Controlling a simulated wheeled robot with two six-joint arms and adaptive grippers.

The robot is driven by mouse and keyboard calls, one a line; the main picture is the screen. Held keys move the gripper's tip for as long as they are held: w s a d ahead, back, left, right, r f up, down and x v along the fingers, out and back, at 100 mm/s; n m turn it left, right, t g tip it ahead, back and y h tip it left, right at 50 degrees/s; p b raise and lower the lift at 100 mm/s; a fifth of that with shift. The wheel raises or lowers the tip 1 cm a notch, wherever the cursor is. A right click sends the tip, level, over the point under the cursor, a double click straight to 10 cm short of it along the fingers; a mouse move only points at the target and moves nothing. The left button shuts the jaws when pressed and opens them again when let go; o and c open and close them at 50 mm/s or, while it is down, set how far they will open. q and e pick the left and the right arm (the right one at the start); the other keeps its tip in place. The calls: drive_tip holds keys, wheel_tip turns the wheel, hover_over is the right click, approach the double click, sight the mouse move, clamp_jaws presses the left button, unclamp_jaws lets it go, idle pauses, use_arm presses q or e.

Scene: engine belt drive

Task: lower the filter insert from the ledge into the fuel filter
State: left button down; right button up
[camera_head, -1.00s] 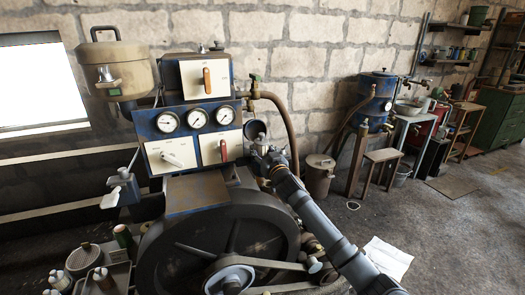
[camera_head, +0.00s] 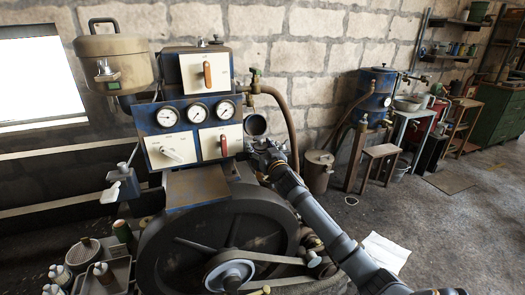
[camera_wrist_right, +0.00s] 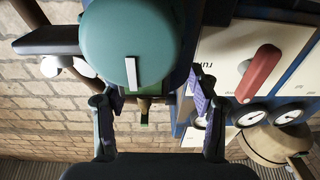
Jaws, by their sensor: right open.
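My right gripper (camera_head: 262,150) is beside the right edge of the engine's gauge panel, just below a round dark-rimmed part (camera_head: 255,125) that may be the fuel filter. In the right wrist view my gripper (camera_wrist_right: 152,95) is open, with its two fingers apart. A rounded teal body with a white stripe (camera_wrist_right: 128,42) shows beyond and between the fingers; I cannot tell if it is the filter or its insert. I see no contact between it and the fingers. I cannot make out the filter insert or its ledge for certain. My left gripper is not in view.
The blue gauge panel (camera_head: 196,128) has several dials and lever switches. A red lever (camera_wrist_right: 259,73) is close right of the fingers in the wrist view. A hose (camera_head: 287,112) curves right of the panel. The large flywheel (camera_head: 180,252) and belt are below. Bottles stand lower left.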

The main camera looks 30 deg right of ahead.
drive_tip(key=shift+g, duration=0.3)
drive_tip(key=s+f, duration=0.1)
drive_tip(key=s, duration=0.1)
drive_tip(key=s+f, duration=0.1)
drive_tip(key=s, duration=0.1)
drive_tip(key=s+f, duration=0.1)
drive_tip(key=s, duration=0.1)
drive_tip(key=shift+s+a+f, duration=0.25)
drive_tip(key=shift+a+f, duration=0.15)
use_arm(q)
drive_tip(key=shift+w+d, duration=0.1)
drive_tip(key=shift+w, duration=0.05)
use_arm(e)
drive_tip(key=s+r, duration=0.1)
drive_tip(key=s+a+r, duration=0.1)
drive_tip(key=s, duration=0.3)
drive_tip(key=shift+a+r, duration=0.3)
drive_tip(key=shift+r, duration=0.1)
